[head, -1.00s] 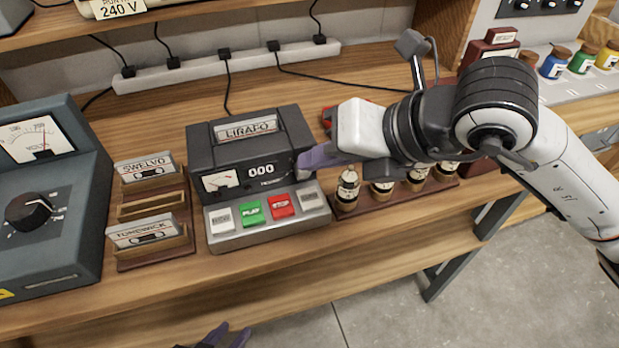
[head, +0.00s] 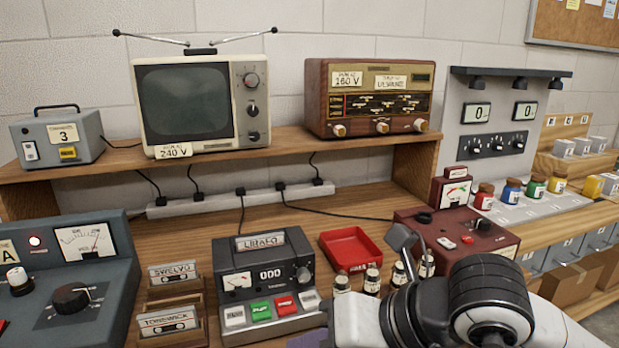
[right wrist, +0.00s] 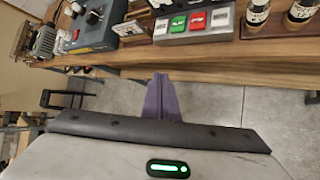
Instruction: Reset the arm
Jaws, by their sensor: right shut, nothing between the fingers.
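My right arm (head: 490,300) comes in from the lower right of the head view, in front of the bench. Its gripper (right wrist: 160,98) shows in the right wrist view with purple fingers together and nothing between them, in front of the bench's front edge with floor beyond. In the head view only a bit of purple shows at the bottom edge. My left gripper is out of view. The tape deck (head: 262,275) stands on the bench beyond the right gripper, with a cassette labelled LIRAFO upright in its top.
A cassette rack (head: 172,310) stands left of the deck, beside a grey meter unit (head: 75,270). A red tray (head: 350,248), several small bottles (head: 372,280) and a maroon meter box (head: 455,225) are to the right. A television (head: 190,105) and radio (head: 370,95) sit on the shelf above.

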